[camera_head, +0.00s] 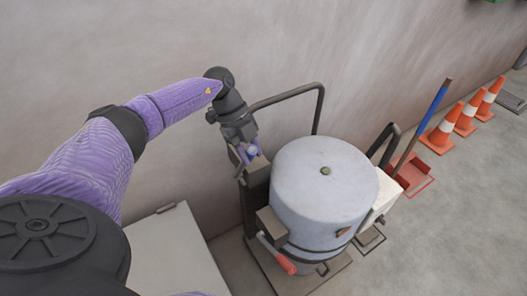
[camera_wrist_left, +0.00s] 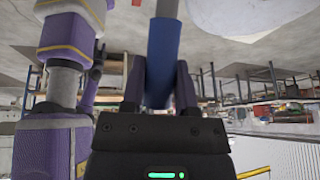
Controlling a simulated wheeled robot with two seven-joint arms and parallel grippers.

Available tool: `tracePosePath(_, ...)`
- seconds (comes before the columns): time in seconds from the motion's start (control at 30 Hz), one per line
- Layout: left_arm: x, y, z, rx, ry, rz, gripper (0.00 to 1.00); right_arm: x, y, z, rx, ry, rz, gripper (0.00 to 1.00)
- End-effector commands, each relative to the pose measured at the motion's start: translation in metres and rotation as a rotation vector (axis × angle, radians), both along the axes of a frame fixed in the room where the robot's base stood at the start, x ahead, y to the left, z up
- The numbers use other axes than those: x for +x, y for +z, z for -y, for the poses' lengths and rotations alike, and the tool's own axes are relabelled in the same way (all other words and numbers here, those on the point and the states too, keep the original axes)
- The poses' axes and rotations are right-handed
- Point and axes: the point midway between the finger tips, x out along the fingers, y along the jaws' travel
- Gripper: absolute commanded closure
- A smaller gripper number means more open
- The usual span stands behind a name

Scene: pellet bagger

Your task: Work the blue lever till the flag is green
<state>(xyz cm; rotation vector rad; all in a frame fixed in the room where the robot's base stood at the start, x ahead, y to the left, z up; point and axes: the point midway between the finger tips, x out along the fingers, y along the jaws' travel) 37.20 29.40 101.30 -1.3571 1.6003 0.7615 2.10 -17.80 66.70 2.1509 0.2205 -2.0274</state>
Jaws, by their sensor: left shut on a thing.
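In the head view my left gripper (camera_head: 248,156) points down at the near left side of the pale drum (camera_head: 325,180) of the machine. In the left wrist view the blue lever (camera_wrist_left: 161,50) runs between the two fingers of the left gripper (camera_wrist_left: 160,82), which is shut on it. In the head view the lever is mostly hidden by the gripper. A small orange-red piece (camera_head: 343,231) shows on the drum's front; I cannot tell whether it is the flag. I see no green flag. My right gripper is not in view.
A dark bent bar (camera_head: 318,105) stands behind the drum. A red-tipped handle (camera_head: 284,262) sits low at its front. To the right are a blue-handled tool (camera_head: 434,108), a red pan (camera_head: 412,174) and orange cones (camera_head: 441,134). The wall is close behind.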

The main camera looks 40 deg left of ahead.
Motion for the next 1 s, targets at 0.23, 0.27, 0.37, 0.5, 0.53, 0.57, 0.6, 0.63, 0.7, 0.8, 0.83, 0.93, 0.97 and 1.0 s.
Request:
tracePosePath(0.23,0.007,0.004,-0.018,-0.1,0.004,-0.032,1.0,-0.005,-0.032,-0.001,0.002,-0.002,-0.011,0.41)
tracePosePath(0.27,0.008,0.005,-0.019,-0.108,0.004,-0.036,1.0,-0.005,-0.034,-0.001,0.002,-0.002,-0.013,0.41)
tracePosePath(0.37,0.009,0.008,-0.023,-0.128,0.003,-0.045,1.0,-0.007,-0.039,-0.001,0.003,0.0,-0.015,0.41)
tracePosePath(0.5,0.01,0.011,-0.026,-0.141,0.002,-0.052,1.0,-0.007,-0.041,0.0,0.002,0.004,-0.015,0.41)
tracePosePath(0.53,0.01,0.011,-0.026,-0.143,0.002,-0.053,1.0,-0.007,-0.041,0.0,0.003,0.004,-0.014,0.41)
tracePosePath(0.57,0.01,0.012,-0.026,-0.144,0.001,-0.053,1.0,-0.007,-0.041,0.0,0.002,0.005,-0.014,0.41)
tracePosePath(0.6,0.01,0.012,-0.026,-0.143,0.001,-0.054,1.0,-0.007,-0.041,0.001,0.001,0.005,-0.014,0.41)
tracePosePath(0.63,0.01,0.012,-0.026,-0.143,0.001,-0.054,1.0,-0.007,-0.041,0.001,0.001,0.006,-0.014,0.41)
tracePosePath(0.7,0.01,0.012,-0.026,-0.143,0.001,-0.055,1.0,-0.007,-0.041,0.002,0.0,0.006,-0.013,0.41)
tracePosePath(0.8,0.01,0.012,-0.026,-0.143,0.001,-0.055,1.0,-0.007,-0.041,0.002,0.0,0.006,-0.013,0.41)
tracePosePath(0.83,0.01,0.012,-0.026,-0.142,0.001,-0.055,1.0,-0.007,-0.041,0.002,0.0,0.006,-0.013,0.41)
tracePosePath(0.93,0.01,0.012,-0.026,-0.142,0.0,-0.056,0.48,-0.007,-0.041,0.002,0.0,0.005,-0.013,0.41)
tracePosePath(0.97,0.01,0.012,-0.026,-0.142,0.0,-0.056,0.41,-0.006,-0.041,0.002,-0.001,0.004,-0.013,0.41)
tracePosePath(1.0,0.01,0.012,-0.026,-0.142,0.0,-0.056,0.33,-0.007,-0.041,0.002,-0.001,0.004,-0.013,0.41)
